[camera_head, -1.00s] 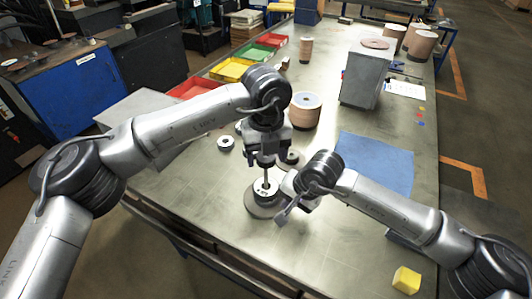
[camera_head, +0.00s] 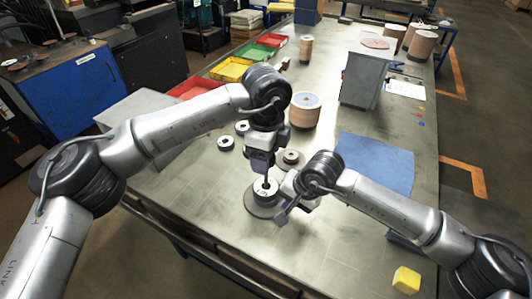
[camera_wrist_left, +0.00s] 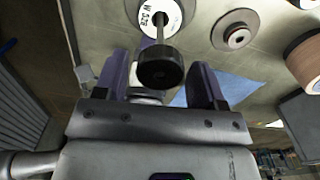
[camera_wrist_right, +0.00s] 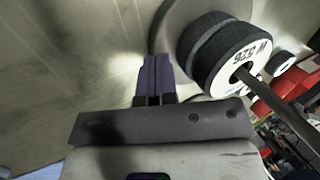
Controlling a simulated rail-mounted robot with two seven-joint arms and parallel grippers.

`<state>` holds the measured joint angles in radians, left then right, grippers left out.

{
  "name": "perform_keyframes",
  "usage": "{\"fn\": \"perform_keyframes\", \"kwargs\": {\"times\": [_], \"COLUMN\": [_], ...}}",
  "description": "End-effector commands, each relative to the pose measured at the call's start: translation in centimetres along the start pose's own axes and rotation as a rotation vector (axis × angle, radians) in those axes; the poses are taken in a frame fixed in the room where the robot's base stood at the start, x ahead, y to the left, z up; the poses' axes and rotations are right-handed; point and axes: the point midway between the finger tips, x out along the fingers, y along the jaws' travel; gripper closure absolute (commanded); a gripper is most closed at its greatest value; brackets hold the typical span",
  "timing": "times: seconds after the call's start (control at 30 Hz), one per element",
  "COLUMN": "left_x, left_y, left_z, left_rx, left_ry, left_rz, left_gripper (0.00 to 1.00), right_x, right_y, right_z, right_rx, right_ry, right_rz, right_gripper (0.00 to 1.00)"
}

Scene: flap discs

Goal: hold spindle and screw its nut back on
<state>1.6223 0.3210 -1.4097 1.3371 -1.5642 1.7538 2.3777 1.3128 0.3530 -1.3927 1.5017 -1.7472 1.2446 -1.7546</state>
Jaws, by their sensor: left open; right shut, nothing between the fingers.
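The spindle stands upright on a round base (camera_head: 262,207) on the bench.
Small discs (camera_head: 226,143) and another round piece (camera_head: 291,157) lie behind the spindle. A copper-coloured cylinder (camera_head: 305,110), a grey box (camera_head: 362,82) and a blue mat (camera_head: 375,163) are farther back. A yellow block (camera_head: 407,280) lies front right.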

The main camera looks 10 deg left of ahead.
Motion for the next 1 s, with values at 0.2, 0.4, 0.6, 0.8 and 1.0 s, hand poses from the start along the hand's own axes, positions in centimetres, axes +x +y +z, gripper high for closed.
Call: {"fn": "perform_keyframes", "kwargs": {"times": [0.2, 0.4, 0.6, 0.8, 1.0], "left_x": [0.02, 0.01, 0.01, 0.05, 0.09], "left_y": [0.0, 0.0, 0.0, 0.01, 0.01], "left_z": [0.0, 0.0, 0.0, -0.01, -0.01], "left_rx": [0.002, 0.002, 0.042, 0.295, 0.576], "left_ry": [0.0, 0.0, 0.0, 0.0, 0.0], "left_rz": [0.0, 0.0, 0.0, 0.0, 0.001], "left_gripper": [0.46, 0.65, 0.71, 0.71, 0.71], "right_x": [0.08, 0.08, 0.08, 0.08, 0.07], "right_y": [0.04, 0.04, 0.04, 0.04, 0.04], "right_z": [0.03, 0.03, 0.02, 0.02, 0.01], "right_rx": [0.0, 0.0, 0.0, 0.0, 0.0], "right_ry": [-0.001, -0.001, -0.001, -0.001, 0.0], "right_rz": [0.001, 0.001, 0.001, 0.001, 0.001], "right_gripper": [1.0, 1.0, 1.0, 1.0, 1.0]}}
